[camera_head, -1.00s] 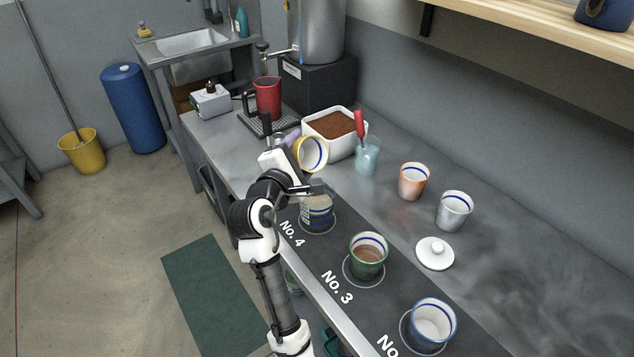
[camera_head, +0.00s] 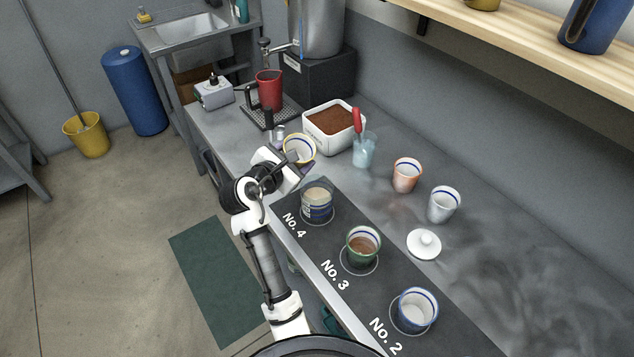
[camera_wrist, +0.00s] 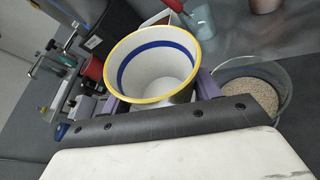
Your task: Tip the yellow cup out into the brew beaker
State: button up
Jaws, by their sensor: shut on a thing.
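The yellow cup (camera_head: 299,149) is white inside, with a yellow rim and a blue band. My gripper (camera_head: 293,163) is shut on it and holds it raised beyond the No. 4 spot. In the wrist view the yellow cup (camera_wrist: 160,65) sits between the purple fingers of my gripper (camera_wrist: 157,97), its mouth open to the camera. No contents show inside it, though its bottom is partly hidden. A see-through beaker (camera_head: 317,205) with beige grains stands upright on the No. 4 ring. It also shows right of the cup in the wrist view (camera_wrist: 286,99), apart from it.
A green cup (camera_head: 363,246) with brown contents stands at No. 3, a blue-rimmed cup (camera_head: 416,311) at No. 2. An orange cup (camera_head: 406,176), a white cup (camera_head: 443,205), a lid (camera_head: 424,244), a bin of brown grounds (camera_head: 333,140) and a red jug (camera_head: 269,88) stand around.

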jog(key=shift+w+a+f+n+g+h, duration=0.45)
jog(key=shift+w+a+n+g, duration=0.2)
jog(key=shift+n, duration=0.35)
jog(key=shift+n+g, duration=0.25)
jog(key=shift+n, duration=0.15)
jog(key=f, duration=0.4)
jog(key=shift+w+a+f, duration=0.2)
jog(key=shift+w+f, duration=0.05)
jog(key=shift+f, duration=0.15)
jog(key=shift+w+a+f+h, duration=0.15)
jog(key=shift+f+h, duration=0.1)
jog(key=shift+f, duration=0.8)
